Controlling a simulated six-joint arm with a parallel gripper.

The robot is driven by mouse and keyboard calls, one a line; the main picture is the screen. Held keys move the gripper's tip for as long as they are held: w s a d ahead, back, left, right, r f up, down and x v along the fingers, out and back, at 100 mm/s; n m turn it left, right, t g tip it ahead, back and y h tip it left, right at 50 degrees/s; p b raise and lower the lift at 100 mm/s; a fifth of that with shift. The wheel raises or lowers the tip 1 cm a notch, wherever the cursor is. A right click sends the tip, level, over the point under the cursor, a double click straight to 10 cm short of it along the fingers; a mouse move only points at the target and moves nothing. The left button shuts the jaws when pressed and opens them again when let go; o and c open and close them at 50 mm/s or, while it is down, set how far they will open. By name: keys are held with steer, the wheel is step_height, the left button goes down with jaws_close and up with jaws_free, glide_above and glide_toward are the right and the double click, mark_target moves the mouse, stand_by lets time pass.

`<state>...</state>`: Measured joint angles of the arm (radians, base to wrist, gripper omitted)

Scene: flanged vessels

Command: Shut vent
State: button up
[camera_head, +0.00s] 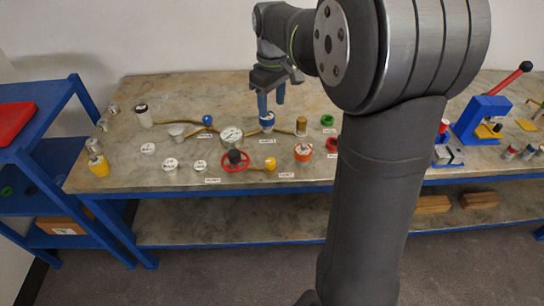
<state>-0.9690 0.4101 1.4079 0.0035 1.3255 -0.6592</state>
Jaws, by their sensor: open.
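My gripper (270,108) hangs fingers-down over the back middle of the bench, its blue fingers apart. Just below it is a small fitting with a white base and blue on it (266,122); whether the fingers touch it or flank it, I cannot tell. Small labels lie by the fittings, too small to read, so I cannot tell which one is the vent. Other fittings nearby are a red handwheel (235,160), a yellow knob (270,164), a blue knob (208,120) on a brass-coloured pipe, and an orange-red fitting (303,153).
A round gauge (231,136) and a brass cylinder (301,126) stand close to my gripper. White discs (170,164) and a white cup (143,116) are at left. A blue press (483,119) stands at right. My arm hides part of the bench (110,178).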

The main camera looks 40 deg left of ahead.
mark_target(270, 161)
steer(key=f+m, duration=0.5)
steer(key=f, duration=0.2)
steer(key=f+m, duration=0.5)
steer(key=f, duration=0.2)
steer(key=f+m, duration=0.5)
steer(key=f, duration=0.3)
steer(key=shift+s+a+f+h, duration=0.1)
steer(key=shift+s+a+h, duration=0.1)
steer(key=shift+h, duration=0.1)
steer(key=c, duration=1)
